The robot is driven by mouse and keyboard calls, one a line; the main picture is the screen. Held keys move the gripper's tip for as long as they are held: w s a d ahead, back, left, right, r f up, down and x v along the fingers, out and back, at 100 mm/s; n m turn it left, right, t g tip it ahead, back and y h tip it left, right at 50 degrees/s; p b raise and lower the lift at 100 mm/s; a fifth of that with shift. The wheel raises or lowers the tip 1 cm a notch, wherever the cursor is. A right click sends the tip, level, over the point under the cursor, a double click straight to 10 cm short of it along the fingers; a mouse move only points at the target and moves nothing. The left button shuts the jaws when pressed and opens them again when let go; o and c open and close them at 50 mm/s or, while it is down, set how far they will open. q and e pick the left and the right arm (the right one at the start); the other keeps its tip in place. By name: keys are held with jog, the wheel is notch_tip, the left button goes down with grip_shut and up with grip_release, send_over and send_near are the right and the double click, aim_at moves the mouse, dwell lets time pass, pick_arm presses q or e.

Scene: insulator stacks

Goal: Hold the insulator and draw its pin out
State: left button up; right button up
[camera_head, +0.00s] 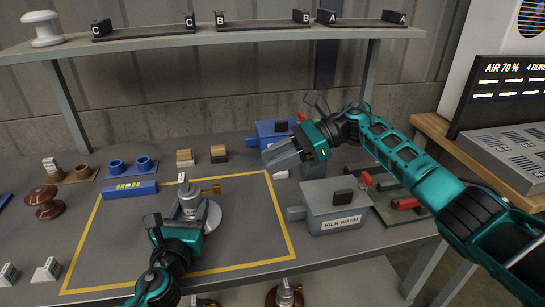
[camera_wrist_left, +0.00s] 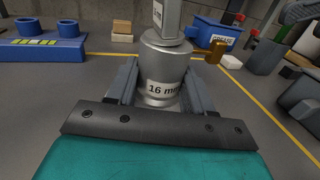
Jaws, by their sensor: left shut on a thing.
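My left gripper (camera_head: 187,222) is shut on the cap, one finger on each side. My right gripper (camera_head: 283,153) is empty above the bench, up and right of the pin; its finger gap is unclear.
A grey "KILN WASH" box (camera_head: 335,207) stands right of the outline, and a blue box (camera_head: 270,133) stands behind. A blue two-cup holder (camera_head: 130,186) is at the left, near a brown insulator (camera_head: 44,202).

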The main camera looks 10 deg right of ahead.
pick_arm(q)
jog(key=o, duration=1.2)
jog(key=shift+o, duration=0.2)
jog(key=shift+s, duration=0.1)
